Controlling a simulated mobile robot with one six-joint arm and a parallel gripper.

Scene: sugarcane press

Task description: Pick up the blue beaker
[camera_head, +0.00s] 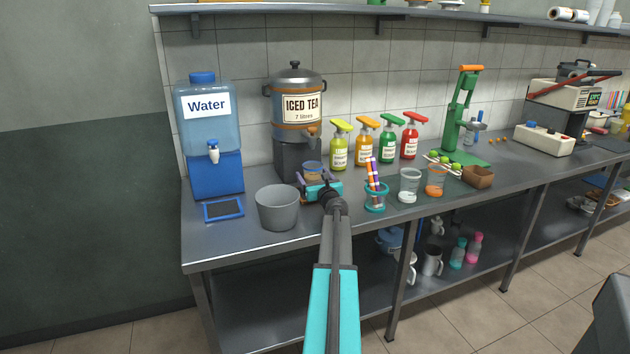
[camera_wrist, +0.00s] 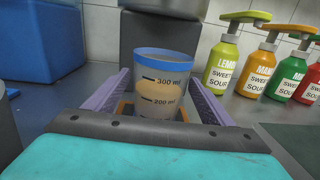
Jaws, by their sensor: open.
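The blue beaker (camera_wrist: 160,82) is a clear cup with a blue rim and printed volume marks. In the head view the beaker (camera_head: 312,170) shows just beyond my gripper (camera_head: 318,182). In the wrist view my gripper (camera_wrist: 155,108) is open, with one purple finger on each side of the beaker's lower body. I cannot tell whether the fingers touch it. The beaker's base is hidden behind the gripper body.
A grey bucket (camera_head: 278,208) stands close left of my gripper. A straw cup (camera_head: 375,198), a clear cup (camera_head: 409,184) and an orange-marked cup (camera_head: 435,180) stand to the right. The iced tea dispenser (camera_head: 295,108) and several syrup bottles (camera_head: 365,140) stand behind.

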